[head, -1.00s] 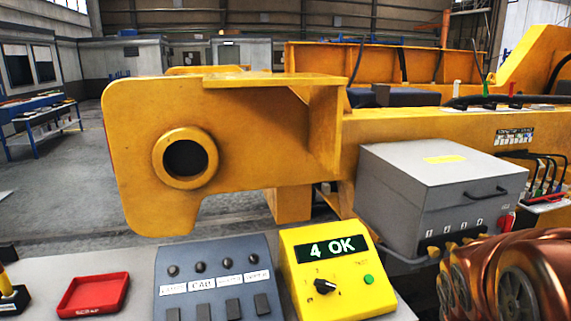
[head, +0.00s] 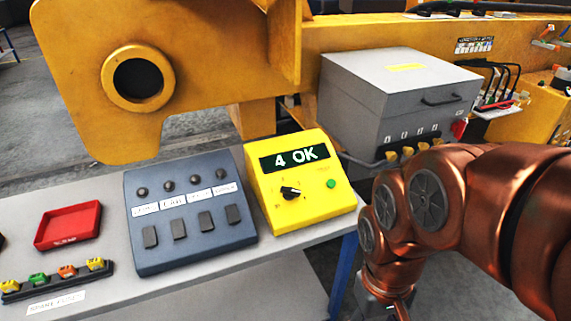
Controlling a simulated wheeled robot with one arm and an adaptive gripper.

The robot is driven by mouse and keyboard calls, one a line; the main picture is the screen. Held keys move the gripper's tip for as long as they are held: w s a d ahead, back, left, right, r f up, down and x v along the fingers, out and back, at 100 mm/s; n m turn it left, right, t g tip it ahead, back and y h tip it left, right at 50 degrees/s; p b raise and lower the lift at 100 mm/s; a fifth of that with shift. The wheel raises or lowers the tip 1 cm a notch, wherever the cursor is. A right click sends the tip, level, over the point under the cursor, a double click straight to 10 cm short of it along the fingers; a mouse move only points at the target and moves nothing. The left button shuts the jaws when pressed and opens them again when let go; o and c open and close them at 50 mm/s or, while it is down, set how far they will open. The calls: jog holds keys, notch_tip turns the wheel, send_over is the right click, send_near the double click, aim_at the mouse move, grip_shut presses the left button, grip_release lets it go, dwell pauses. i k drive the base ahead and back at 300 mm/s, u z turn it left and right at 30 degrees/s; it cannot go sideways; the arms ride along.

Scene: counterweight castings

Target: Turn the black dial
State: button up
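The black dial (head: 291,193) sits on the front face of a yellow box (head: 309,211) on the bench. A white mark shows on the dial; the small numbers around it are too small to read surely. The box's display (head: 288,158) reads "4 OK". A green button (head: 331,184) is right of the dial. My copper-coloured arm comes in from the right, and its lower end is to the right of and below the yellow box, apart from the dial. My gripper's fingers are not in view, cut off at the bottom edge.
A blue-grey panel (head: 190,260) with knobs and switches stands left of the yellow box. A red tray (head: 69,224) and a strip of coloured fuses (head: 57,280) lie further left. A grey box (head: 400,85) with cables stands behind right. Yellow castings (head: 200,60) fill the back.

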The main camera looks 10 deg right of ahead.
aim_at(288, 194)
jog(key=z, duration=0.4)
jog(key=k, duration=1.05)
jog(key=u, duration=1.45)
jog(key=i, duration=0.5)
jog(key=u, duration=0.05)
